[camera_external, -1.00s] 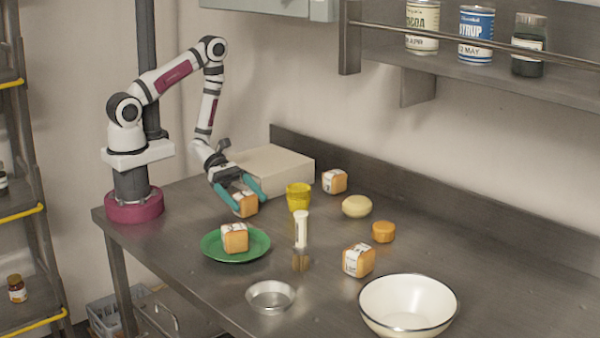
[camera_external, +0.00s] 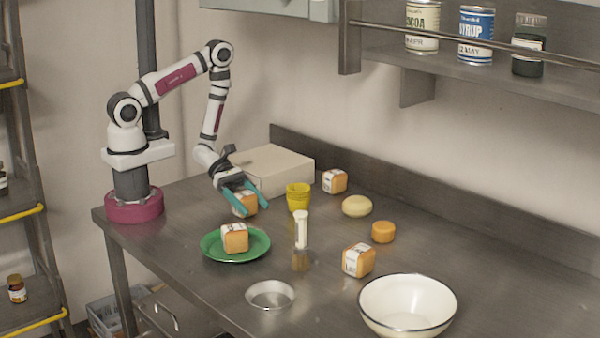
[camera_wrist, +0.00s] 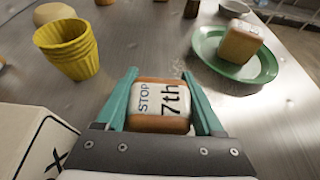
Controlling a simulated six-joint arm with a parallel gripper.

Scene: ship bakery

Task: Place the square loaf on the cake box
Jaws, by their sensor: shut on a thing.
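A square loaf (camera_wrist: 160,122), orange-brown with a white label reading "STOP 7th", is between the teal fingers of my gripper (camera_wrist: 162,92) in the wrist view. My gripper is shut on it. In the external view the loaf (camera_external: 249,205) is partly hidden by my gripper (camera_external: 242,199) and appears at table level. The pale cake box (camera_external: 288,166) lies closed behind my gripper, against the back of the table. Its edge also shows at lower left in the wrist view (camera_wrist: 25,145).
A similar loaf (camera_external: 235,239) sits on a green plate (camera_external: 262,246). Other loaves stand by the back wall (camera_external: 335,181) and at centre right (camera_external: 358,260).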

